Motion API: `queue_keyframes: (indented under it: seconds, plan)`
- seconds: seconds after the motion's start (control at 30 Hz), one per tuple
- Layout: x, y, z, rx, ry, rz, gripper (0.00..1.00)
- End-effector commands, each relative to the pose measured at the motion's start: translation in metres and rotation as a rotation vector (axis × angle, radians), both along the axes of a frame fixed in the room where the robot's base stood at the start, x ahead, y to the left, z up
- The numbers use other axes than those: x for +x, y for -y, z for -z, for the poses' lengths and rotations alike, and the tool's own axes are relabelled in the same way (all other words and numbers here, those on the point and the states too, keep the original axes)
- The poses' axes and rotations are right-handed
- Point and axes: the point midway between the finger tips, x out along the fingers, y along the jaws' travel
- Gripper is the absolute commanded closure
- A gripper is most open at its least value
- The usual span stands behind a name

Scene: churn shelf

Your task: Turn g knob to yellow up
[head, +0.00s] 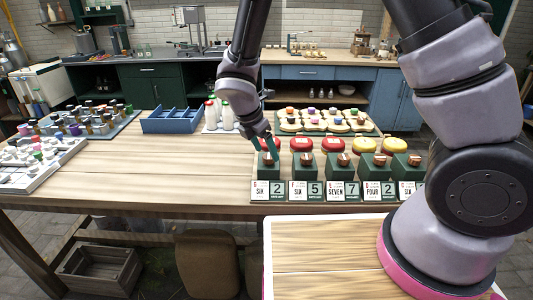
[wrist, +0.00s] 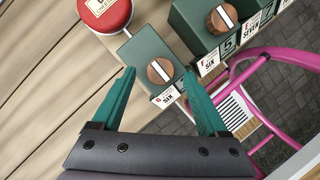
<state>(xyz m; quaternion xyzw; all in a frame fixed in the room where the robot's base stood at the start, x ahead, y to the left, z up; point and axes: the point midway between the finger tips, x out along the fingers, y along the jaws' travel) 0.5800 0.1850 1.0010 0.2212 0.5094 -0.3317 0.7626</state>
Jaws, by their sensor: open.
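Several dark green boxes stand in a row at the table's front right, each with a round wooden knob and number cards. The leftmost box (head: 268,171) has a copper-brown knob (wrist: 160,71) with a white stripe running diagonally in the wrist view. Its card (wrist: 167,97) reads SIX; the small letter beside it is too small to be sure of. A red round cap (wrist: 104,12) sits behind this box. My gripper (head: 265,143) is open, its teal fingers pointing at this knob, one to each side in the wrist view (wrist: 160,75). I cannot tell whether they touch it.
The second box (wrist: 208,25) stands close to the right of the first. Behind the row are three red caps (head: 303,144) and two yellow caps (head: 365,146). The left-middle tabletop (head: 130,170) is clear.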

Motion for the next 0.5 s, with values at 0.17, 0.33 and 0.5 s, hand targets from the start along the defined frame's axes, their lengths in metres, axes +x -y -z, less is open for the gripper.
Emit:
queue_keyframes:
  seconds: [0.17, 0.33, 0.5]
  plan:
    - [0.004, 0.005, 0.015, -0.001, -0.001, 0.000, 0.23]
    - [0.005, 0.005, 0.018, 0.002, 0.000, 0.001, 0.23]
    - [0.005, 0.006, 0.018, 0.002, 0.000, 0.001, 0.27]
